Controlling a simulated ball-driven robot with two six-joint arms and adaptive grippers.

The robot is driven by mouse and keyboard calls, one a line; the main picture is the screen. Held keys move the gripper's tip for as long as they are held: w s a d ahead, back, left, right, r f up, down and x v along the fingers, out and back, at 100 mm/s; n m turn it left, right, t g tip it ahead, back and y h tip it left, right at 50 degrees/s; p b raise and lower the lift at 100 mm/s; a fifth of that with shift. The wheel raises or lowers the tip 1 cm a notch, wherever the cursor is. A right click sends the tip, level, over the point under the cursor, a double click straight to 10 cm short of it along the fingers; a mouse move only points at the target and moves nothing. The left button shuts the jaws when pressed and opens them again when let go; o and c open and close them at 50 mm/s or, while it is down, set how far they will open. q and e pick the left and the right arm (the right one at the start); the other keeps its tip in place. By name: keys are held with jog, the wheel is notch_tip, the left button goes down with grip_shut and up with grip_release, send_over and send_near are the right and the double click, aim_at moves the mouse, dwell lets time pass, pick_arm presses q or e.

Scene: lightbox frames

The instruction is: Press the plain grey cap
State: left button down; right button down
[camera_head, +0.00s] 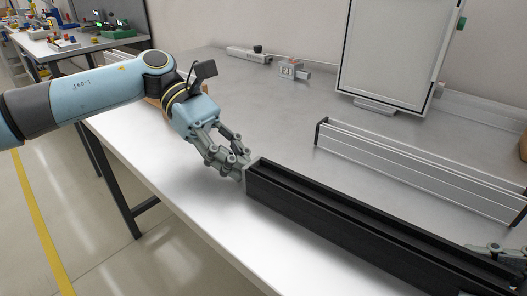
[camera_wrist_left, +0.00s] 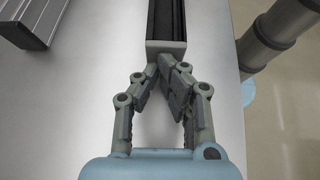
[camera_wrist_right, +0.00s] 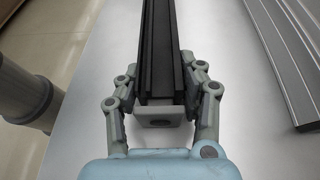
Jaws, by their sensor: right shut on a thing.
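A long black profile bar (camera_head: 340,215) lies on the table, running from the middle to the lower right. The plain grey cap (camera_wrist_left: 166,46) sits on its left end; it also shows in the head view (camera_head: 251,170). My left gripper (camera_wrist_left: 160,66) has its fingertips together right at this cap, seemingly touching it, with nothing between them; it also shows in the head view (camera_head: 238,166). A second grey cap with a dark round mark (camera_wrist_right: 161,119) sits on the other end. My right gripper (camera_wrist_right: 160,85) is shut around the bar close to that cap.
A silver profile (camera_head: 410,170) lies behind the bar. A framed white panel (camera_head: 393,50) stands at the back. Small grey devices (camera_head: 293,70) stand at the back of the table (camera_head: 220,240). Table surface is clear between the bar and these devices.

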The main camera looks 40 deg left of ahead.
pick_arm(q)
jog(key=a, duration=0.4)
jog(key=shift+a, duration=0.3)
jog(key=v, duration=0.9)
jog(key=shift+s+a+r, duration=0.1)
jog(key=shift+a+r, duration=0.05)
jog(key=shift+r, duration=0.1)
pick_arm(e)
jog(key=c, duration=0.7)
grip_release()
jog(key=shift+d, duration=0.1)
